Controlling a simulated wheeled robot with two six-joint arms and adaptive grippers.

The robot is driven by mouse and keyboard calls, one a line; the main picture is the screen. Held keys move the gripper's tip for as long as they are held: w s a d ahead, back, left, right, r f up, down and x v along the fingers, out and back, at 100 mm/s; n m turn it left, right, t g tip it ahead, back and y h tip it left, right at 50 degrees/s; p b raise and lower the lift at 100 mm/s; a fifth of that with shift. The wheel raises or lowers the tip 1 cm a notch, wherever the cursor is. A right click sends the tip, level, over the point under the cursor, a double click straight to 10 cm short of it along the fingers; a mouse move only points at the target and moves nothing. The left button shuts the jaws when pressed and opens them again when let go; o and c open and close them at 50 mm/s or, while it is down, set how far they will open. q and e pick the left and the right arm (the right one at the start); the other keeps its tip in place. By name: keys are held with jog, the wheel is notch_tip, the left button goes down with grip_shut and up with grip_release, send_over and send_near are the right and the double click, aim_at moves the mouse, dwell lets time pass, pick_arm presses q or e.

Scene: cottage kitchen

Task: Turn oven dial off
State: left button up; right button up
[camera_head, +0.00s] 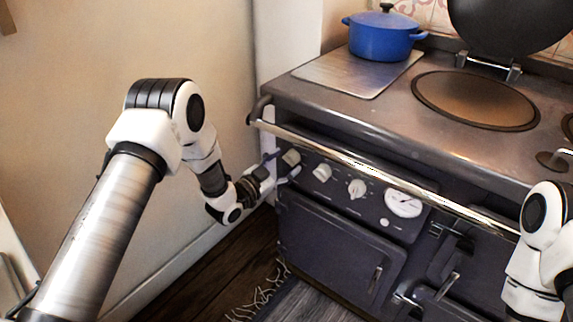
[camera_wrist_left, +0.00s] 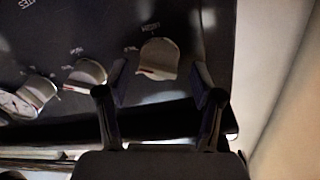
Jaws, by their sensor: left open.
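The oven's control panel (camera_head: 325,188) carries a row of pale knobs. The leftmost dial (camera_head: 291,157) is at the panel's left end, and it also shows in the left wrist view (camera_wrist_left: 158,56). My left gripper (camera_head: 283,169) is open at this dial. In the left wrist view its fingertips (camera_wrist_left: 160,83) are on either side of the dial's lower end, with a gap on each side. A reddish mark shows on the dial's lower edge. My right arm is at the right edge; its gripper (camera_head: 425,294) seems to show low in the head view, too unclear to read.
A steel rail (camera_head: 370,167) runs along the stove front above the knobs. A second dial (camera_head: 321,172), a third dial (camera_head: 357,188) and a round gauge (camera_head: 403,203) sit to the right. A blue pot (camera_head: 382,38) stands on top. A wall is close on the left.

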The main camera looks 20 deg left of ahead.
pick_arm(q)
jog(key=shift+w+d, duration=0.2)
jog(key=shift+w, duration=0.35)
jog(key=c, duration=1.1)
